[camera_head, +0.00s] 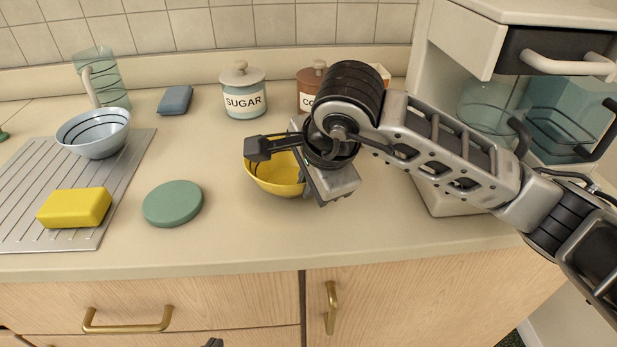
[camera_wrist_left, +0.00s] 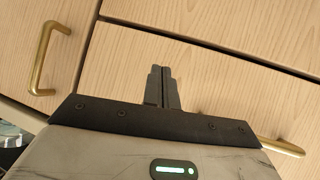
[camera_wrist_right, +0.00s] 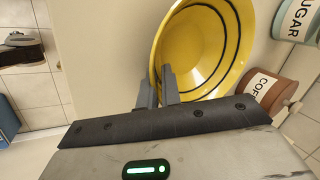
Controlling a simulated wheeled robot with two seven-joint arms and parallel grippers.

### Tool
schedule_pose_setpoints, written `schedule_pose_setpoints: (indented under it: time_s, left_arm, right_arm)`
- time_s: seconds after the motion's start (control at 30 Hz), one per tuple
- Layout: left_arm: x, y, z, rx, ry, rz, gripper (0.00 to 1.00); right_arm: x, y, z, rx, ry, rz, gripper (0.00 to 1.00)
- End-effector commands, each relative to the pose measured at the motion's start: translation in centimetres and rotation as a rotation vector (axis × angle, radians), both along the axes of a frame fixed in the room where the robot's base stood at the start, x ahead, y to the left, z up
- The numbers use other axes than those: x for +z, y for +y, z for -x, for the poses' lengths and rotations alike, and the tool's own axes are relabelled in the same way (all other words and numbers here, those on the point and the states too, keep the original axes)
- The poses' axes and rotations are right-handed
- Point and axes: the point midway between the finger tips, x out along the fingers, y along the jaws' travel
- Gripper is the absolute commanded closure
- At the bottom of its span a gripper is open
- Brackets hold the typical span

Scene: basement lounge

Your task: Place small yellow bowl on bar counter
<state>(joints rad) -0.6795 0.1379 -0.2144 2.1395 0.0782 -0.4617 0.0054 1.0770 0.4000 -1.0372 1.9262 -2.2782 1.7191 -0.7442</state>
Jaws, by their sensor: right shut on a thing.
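The small yellow bowl (camera_head: 272,180) is at the beige counter (camera_head: 240,235), near its middle, partly hidden behind my right gripper (camera_head: 303,178). In the right wrist view the bowl (camera_wrist_right: 215,45) shows its inside with dark rings. The right gripper's fingers (camera_wrist_right: 160,88) are shut on its near rim. Whether the bowl touches the counter or is just above it, I cannot tell. My left gripper (camera_wrist_left: 160,88) is shut and empty in front of the wooden drawer fronts. Only a dark tip of it shows at the bottom of the head view (camera_head: 213,342).
A green disc (camera_head: 173,203), yellow sponge (camera_head: 75,208) and white-blue bowl (camera_head: 94,132) are left, the last two on a ridged drainboard (camera_head: 30,180). Sugar jar (camera_head: 243,92) and brown jar (camera_head: 310,84) stand behind. A white cabinet (camera_head: 455,50) is at right. The front counter strip is clear.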

Motion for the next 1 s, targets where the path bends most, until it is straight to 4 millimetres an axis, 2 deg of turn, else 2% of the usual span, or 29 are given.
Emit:
schedule_pose_setpoints:
  time_s: [0.27, 0.37, 0.4, 0.63, 0.77, 0.8, 1.0]
  left_arm:
    - [-0.5, 0.0, 0.0, 0.0, -0.001, 0.003, 1.0]
    - [-0.2, -0.1, 0.0, 0.0, -0.002, 0.008, 1.0]
    - [-0.1, -0.1, 0.1, 0.0, -0.003, 0.009, 1.0]
    - [0.3, -0.1, 0.0, 0.0, -0.01, 0.01, 1.0]
    - [1.0, -0.1, 0.0, 0.0, -0.009, 0.006, 1.0]
    - [0.5, 0.0, 0.0, -0.001, -0.009, 0.003, 1.0]
    - [-0.3, 0.0, 0.2, 0.0, 0.002, 0.005, 1.0]
  right_arm:
    - [-0.4, 0.0, 0.0, 0.0, -0.003, 0.0, 1.0]
    - [-0.3, 0.0, 0.0, 0.0, 0.0, 0.001, 0.75]
    - [-0.3, 0.0, 0.0, 0.0, 0.0, 0.001, 0.73]
    - [-0.3, 0.0, 0.0, 0.0, 0.0, 0.001, 0.73]
    - [0.4, 0.0, 0.0, 0.0, 0.0, 0.0, 0.73]
    - [0.6, -0.1, 0.2, 0.0, -0.003, 0.0, 0.73]
    - [4.2, -0.7, 1.7, 0.001, -0.008, -0.001, 0.73]
